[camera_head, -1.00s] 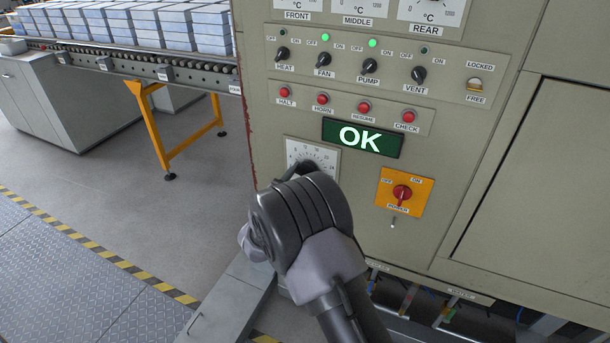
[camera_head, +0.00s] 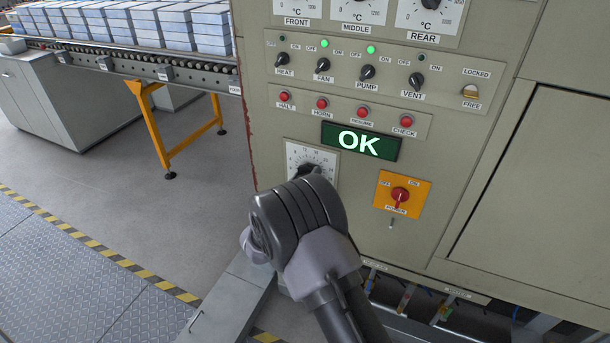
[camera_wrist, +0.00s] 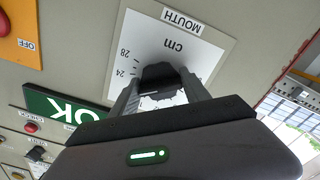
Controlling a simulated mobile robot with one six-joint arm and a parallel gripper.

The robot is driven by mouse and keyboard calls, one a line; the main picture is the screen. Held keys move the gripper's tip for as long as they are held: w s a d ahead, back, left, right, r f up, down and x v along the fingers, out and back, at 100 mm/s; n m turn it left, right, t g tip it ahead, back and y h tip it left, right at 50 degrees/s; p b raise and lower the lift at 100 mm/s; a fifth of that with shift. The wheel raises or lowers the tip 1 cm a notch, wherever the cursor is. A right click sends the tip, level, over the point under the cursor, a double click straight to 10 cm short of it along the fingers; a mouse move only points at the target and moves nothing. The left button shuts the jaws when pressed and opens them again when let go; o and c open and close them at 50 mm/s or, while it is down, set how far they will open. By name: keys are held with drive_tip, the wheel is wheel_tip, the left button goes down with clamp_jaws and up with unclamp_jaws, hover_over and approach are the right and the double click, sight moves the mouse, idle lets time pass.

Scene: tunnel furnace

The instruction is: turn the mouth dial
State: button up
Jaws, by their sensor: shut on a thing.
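The mouth dial is a white square plate (camera_wrist: 212,52) marked MOUTH and cm, with a dark knob (camera_wrist: 160,74) at its middle. In the wrist view my gripper (camera_wrist: 160,88) has its two fingers on either side of the knob, shut on it. In the head view the dial plate (camera_head: 297,153) shows on the panel's lower left, with its lower part hidden behind my arm. The fingers are hidden there. The knob's pointer cannot be read.
A green OK display (camera_head: 360,141) is right of the dial. An orange plate with a red power switch (camera_head: 400,194) sits lower right. Red buttons (camera_head: 322,102) and black knobs (camera_head: 323,64) are above. A roller conveyor (camera_head: 130,64) with stacked blocks stands at left.

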drive_tip(key=shift+n+p, duration=0.3)
drive_tip(key=shift+n, duration=0.7)
drive_tip(key=o, duration=1.3)
drive_tip(key=shift+o, duration=0.2)
drive_tip(key=p+v, duration=0.4)
drive_tip(key=v, duration=1.3)
drive_tip(key=shift+s, duration=0.25)
drive_tip(key=shift+a, duration=0.1)
